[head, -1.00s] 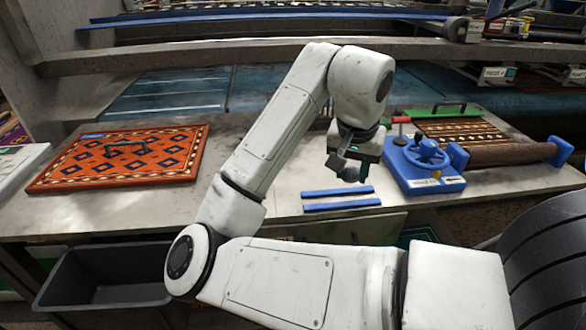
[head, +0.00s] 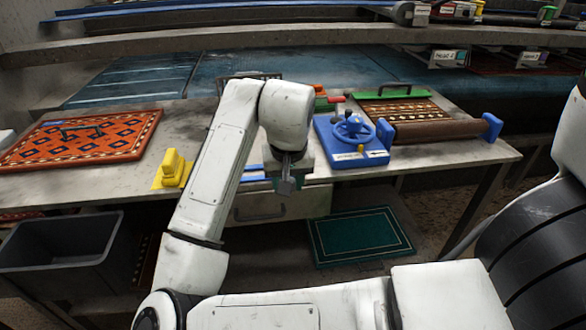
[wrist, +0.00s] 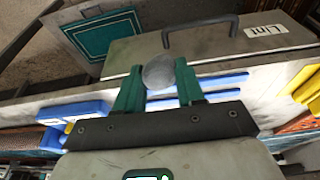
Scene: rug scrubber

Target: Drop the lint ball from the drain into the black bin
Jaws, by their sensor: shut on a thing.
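The grey, round lint ball (wrist: 159,72) sits between the green fingertips of my gripper (wrist: 157,84) in the wrist view. My gripper is shut on it. In the head view my gripper (head: 287,184) hangs in front of the table's front edge, pointing down, and the ball is too small there to tell apart from the fingers. The black bin (head: 121,262), dark and open-topped, stands at the lower left, well left of my gripper. The inside that shows looks empty. A drawer labelled "Lint" (wrist: 264,30) shows in the wrist view; the drain itself cannot be made out.
The table (head: 215,112) holds an orange patterned rug (head: 80,150), a yellow block (head: 172,168), and a blue crank device (head: 350,140) beside a rolled rug (head: 440,130). A green mat (head: 360,236) lies low under the table. My arm crosses between gripper and bin.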

